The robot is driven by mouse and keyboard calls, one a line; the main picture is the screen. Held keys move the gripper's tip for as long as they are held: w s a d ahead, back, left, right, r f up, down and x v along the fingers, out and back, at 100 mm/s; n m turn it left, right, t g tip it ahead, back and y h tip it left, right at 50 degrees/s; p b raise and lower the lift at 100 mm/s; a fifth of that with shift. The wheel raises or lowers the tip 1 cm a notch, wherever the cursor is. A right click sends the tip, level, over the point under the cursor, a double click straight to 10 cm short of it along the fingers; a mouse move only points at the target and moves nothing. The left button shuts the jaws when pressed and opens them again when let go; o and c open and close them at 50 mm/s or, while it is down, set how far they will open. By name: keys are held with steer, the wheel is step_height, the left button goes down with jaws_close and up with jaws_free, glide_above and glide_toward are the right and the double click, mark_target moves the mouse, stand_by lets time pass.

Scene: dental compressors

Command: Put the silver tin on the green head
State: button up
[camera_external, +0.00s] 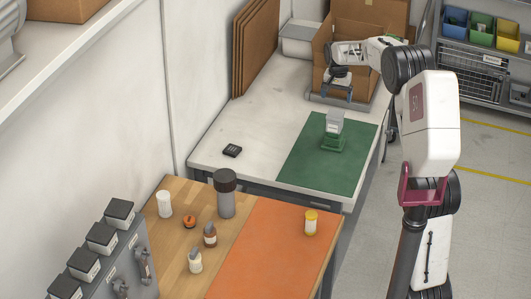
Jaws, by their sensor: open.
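A silver-grey tin-like piece (335,119) stands upright on top of the green head (332,142); it appears to rest on it. The green head sits on the dark green mat (302,168) on the white bench. My gripper (338,97) is open, pointing down, and shows just above the silver piece in the picture, apart from it. Its exact depth relative to the piece is hard to tell. I see nothing between the fingers.
A cardboard box (352,45) stands behind my gripper. A small black item (232,150) lies on the white bench (265,122). The nearer wooden table holds a dark-topped grey cylinder (225,198), several bottles and an orange mat (270,255). The bench left of the green mat is mostly clear.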

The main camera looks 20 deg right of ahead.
steer(key=s+a+r+n, duration=0.1)
steer(key=s+a+r, duration=0.35)
steer(key=s, duration=0.45)
steer(key=s+a+r+n+t, duration=0.15)
steer(key=s+a+r, duration=0.3)
steer(key=s, duration=0.45)
steer(key=s+a+r+n, duration=0.2)
steer(key=s+a+r, duration=0.25)
steer(key=s, duration=0.45)
steer(key=s+a+f+n, duration=0.2)
steer(key=s+a, duration=0.1)
steer(key=s, duration=1.2)
steer(key=s+a+f+n+t, duration=0.1)
steer(key=s+a+f+n, duration=0.1)
steer(key=s, duration=1.4)
steer(key=shift+a, duration=0.45)
steer(key=shift+s, duration=0.1)
